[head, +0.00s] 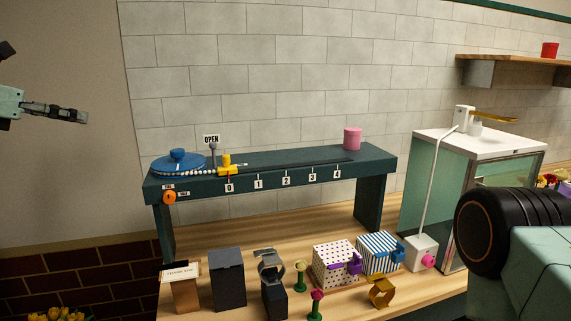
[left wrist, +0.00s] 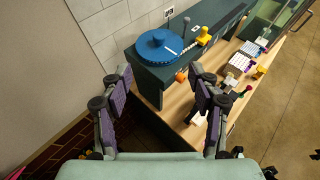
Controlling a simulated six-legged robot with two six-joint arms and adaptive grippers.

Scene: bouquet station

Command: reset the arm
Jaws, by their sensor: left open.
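My left gripper (head: 62,112) is in the upper left of the head view, raised in front of the plain wall. It is well to the left of the dark green raised bench (head: 270,172) and above its top. In the left wrist view my left gripper (left wrist: 160,72) has its two dark fingers spread wide apart with nothing between them. The blue round lid (left wrist: 160,44) shows beyond the fingers, apart from them. My right gripper is not in view; a dark, wheel-like part and a pale green link of my own body fill the lower right of the head view.
A pink cup (head: 352,139) is on the bench. A glass cabinet (head: 480,140) stands right. Space around my left gripper is clear.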

